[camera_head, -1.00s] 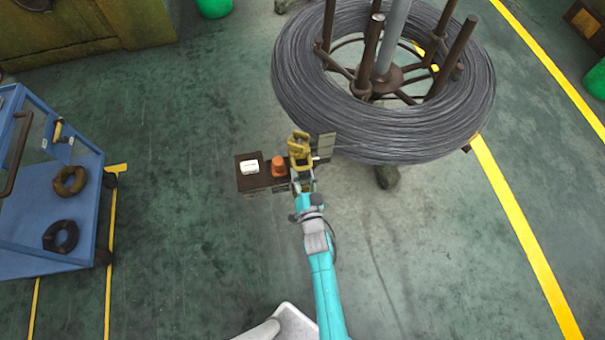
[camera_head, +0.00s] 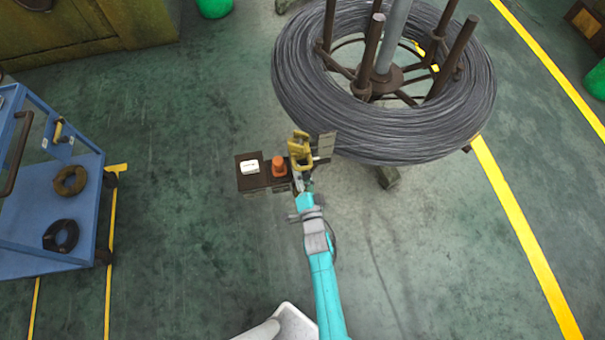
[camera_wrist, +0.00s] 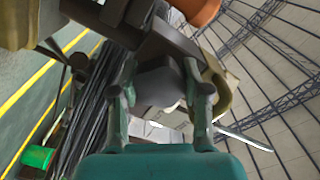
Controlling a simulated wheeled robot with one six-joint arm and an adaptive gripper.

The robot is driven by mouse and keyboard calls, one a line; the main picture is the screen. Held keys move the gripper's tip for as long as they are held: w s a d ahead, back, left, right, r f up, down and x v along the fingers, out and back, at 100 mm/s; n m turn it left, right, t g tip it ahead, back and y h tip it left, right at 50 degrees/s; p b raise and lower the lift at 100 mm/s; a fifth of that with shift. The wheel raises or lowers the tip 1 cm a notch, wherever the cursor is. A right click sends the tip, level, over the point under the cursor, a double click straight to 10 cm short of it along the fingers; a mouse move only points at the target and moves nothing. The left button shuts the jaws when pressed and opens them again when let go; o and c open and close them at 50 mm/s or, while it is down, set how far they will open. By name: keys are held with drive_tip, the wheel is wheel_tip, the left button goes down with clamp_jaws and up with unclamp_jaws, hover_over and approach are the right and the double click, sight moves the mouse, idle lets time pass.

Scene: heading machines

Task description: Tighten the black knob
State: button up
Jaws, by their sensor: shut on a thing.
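My gripper (camera_wrist: 160,92) has its two fingers on either side of a dark grey-black knob (camera_wrist: 160,82) in the wrist view. It is shut on the knob, which sits under a dark arm-like part. In the head view my gripper (camera_head: 301,183) is at the right end of a brown box, just below a yellow clamp-like part (camera_head: 300,146). The knob cannot be made out there, as my wrist and the yellow part cover that spot.
The brown box (camera_head: 249,182) carries a white block (camera_head: 250,167) and an orange cap (camera_head: 279,169). A large wire coil (camera_head: 400,143) is close behind on the right. A blue cart (camera_head: 40,255) stands left, with clear floor between.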

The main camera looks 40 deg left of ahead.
drive_tip(key=o, duration=0.9)
drive_tip(key=shift+s+d, duration=0.1)
drive_tip(key=shift+d, duration=0.05)
drive_tip(key=v, duration=1.1)
drive_tip(key=shift+s+d, duration=0.25)
drive_tip(key=shift+d, duration=0.05)
